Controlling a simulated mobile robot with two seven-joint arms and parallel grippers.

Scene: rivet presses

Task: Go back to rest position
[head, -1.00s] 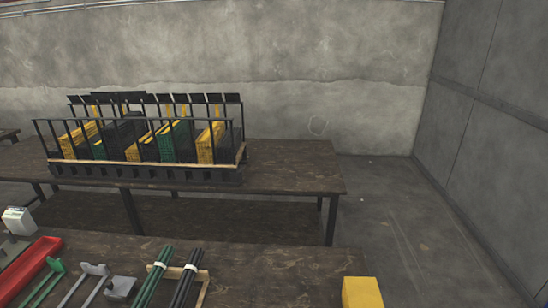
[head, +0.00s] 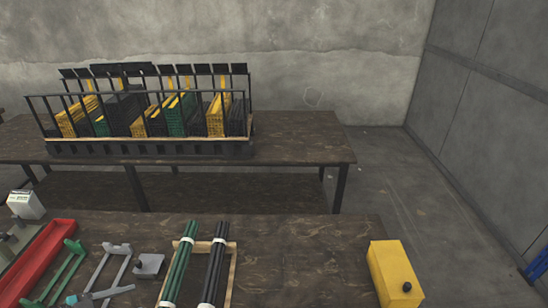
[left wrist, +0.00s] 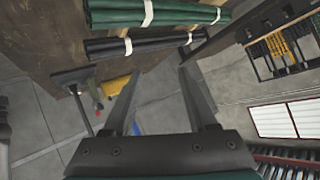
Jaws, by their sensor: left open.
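My left gripper (left wrist: 159,73) shows in the left wrist view with its two fingers spread apart. Nothing is between them; the grey floor shows through the gap. The wrist view is strongly tilted. In it, a bundle of green rods (left wrist: 112,16) and a bundle of dark rods (left wrist: 108,47) lie beyond the fingertips, apart from them.
The near table (head: 300,245) holds green rods (head: 182,264), black rods (head: 214,262), a red tray (head: 40,258), green and grey brackets and a yellow box (head: 391,272). A far table (head: 300,140) carries a black rack (head: 150,148) of yellow, green and black parts.

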